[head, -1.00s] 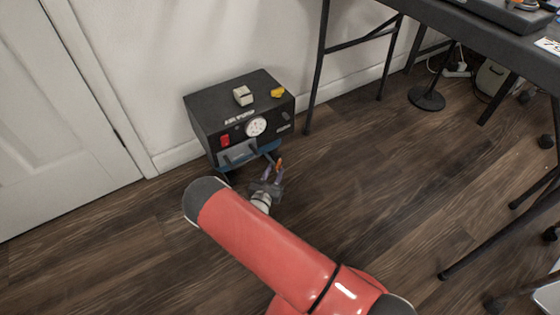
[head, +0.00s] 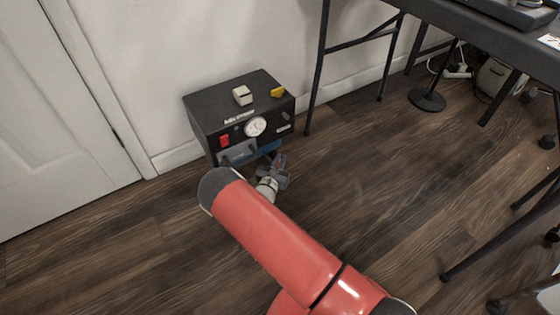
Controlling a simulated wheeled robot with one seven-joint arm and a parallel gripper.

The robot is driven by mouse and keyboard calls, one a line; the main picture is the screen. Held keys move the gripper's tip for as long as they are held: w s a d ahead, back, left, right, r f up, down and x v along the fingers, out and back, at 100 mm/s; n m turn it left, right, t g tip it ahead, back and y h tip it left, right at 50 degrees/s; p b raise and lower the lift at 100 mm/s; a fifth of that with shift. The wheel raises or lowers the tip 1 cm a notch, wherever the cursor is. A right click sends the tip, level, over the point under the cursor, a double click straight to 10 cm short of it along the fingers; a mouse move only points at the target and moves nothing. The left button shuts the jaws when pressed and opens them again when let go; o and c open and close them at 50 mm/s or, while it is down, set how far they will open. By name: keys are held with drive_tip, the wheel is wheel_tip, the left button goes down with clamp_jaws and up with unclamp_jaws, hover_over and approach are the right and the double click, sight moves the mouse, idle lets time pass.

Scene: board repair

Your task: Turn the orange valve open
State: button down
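The black air pump box (head: 240,122) stands on the floor against the wall, with a white round gauge (head: 255,126) and a red switch (head: 225,141) on its front. My gripper (head: 279,161) is at the lower right of the box's front, its fingers close to the panel.
A white block (head: 243,95) and a yellow piece (head: 278,92) lie on top of the box. A dark table (head: 490,45) with thin black legs stands at the right. The wooden floor (head: 370,190) between is clear.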

drive_tip(key=shift+r+n+y+p, duration=0.1)
drive_tip(key=shift+n+y+p, duration=0.2)
drive_tip(key=shift+y+p, duration=0.2)
drive_tip(key=n+y+p, duration=0.1)
drive_tip(key=y+p, duration=0.1)
drive_tip(key=shift+a+r+n+t+y, duration=0.1)
drive_tip(key=shift+r+n+t+y, duration=0.05)
drive_tip(key=shift+n+t+y, duration=0.25)
drive_tip(key=n+y+p, duration=0.1)
drive_tip(key=y, duration=0.1)
drive_tip(key=n+y+p, duration=0.1)
drive_tip(key=y+p, duration=0.1)
drive_tip(key=shift+a+n, duration=0.2)
drive_tip(key=shift+n, duration=0.1)
drive_tip(key=n+y, duration=0.1)
drive_tip(key=n+g+y+p, duration=0.1)
drive_tip(key=y, duration=0.1)
drive_tip(key=n+y+p, duration=0.1)
drive_tip(key=shift+s+a+f+y, duration=0.1)
drive_tip(key=shift+a+f+y, duration=0.15)
drive_tip(key=shift+y, duration=0.15)
drive_tip(key=shift+a+n+g+y+p, duration=0.2)
drive_tip(key=shift+n+g+y+p, duration=0.5)
drive_tip(key=shift+n+g+y, duration=0.6)
drive_tip(key=shift+y, duration=0.4)
drive_tip(key=c, duration=1.5)
unclamp_jaws()
